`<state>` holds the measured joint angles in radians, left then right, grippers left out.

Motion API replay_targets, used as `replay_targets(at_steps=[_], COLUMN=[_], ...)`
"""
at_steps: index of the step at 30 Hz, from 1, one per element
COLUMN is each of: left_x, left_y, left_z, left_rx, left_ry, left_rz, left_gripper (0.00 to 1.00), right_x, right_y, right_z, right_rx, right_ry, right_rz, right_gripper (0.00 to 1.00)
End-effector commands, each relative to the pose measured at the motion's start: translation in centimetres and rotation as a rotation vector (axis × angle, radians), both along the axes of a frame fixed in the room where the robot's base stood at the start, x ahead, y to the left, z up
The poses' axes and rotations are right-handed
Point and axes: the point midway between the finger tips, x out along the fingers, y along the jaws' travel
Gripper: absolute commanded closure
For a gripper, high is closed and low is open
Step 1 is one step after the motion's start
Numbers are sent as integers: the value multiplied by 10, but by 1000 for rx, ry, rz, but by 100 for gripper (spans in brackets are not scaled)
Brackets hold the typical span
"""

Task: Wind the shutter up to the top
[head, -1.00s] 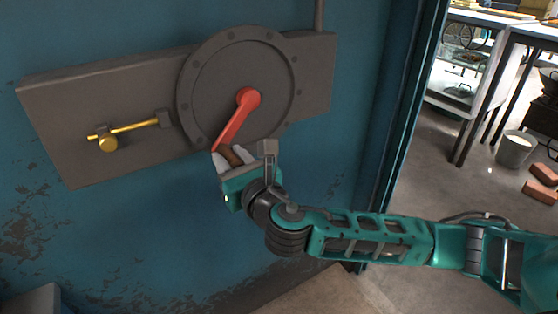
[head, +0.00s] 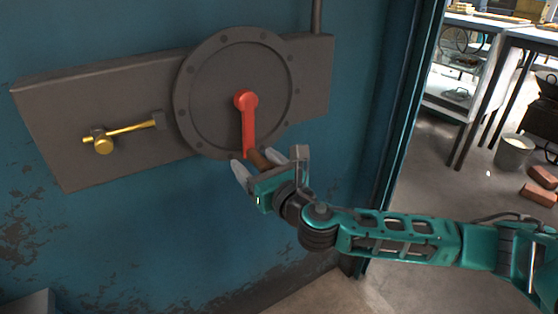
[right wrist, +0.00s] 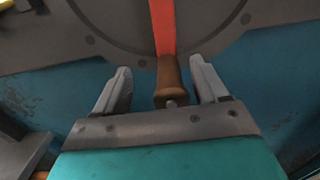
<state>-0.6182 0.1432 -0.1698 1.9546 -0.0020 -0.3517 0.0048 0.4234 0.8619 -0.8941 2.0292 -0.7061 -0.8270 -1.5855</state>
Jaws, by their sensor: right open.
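A red crank arm (head: 249,122) is mounted on a round dark disc (head: 207,85) on a grey plate fixed to the blue wall. The crank points nearly straight down from its hub, and a brown handle (head: 259,160) sticks out at its lower end. My right gripper (head: 265,165) is open at the handle. In the right wrist view the brown handle (right wrist: 169,82) stands between the two spread fingers (right wrist: 164,88), with a gap on each side. The red arm (right wrist: 162,27) rises above it. The shutter itself cannot be made out. My left gripper is not in view.
A brass latch (head: 128,132) sits on the left of the grey plate (head: 50,110). A vertical door-frame edge (head: 400,130) stands right of the crank. Beyond it are tables, a bucket (head: 513,152) and bricks (head: 541,185) on the floor.

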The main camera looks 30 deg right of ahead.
Motion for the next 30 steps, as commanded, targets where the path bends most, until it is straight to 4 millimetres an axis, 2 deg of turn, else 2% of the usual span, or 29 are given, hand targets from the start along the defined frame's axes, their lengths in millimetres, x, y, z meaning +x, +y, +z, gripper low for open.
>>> replay_targets(at_steps=[13, 30], left_x=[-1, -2], left_y=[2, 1], left_z=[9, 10], left_rx=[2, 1], left_ry=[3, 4], left_rz=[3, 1], left_gripper=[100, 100], right_x=[-51, -115], right_y=[-4, -10], right_z=[0, -1], right_rx=[0, -1], right_ry=[3, 2], right_rz=[0, -1], right_gripper=[28, 28])
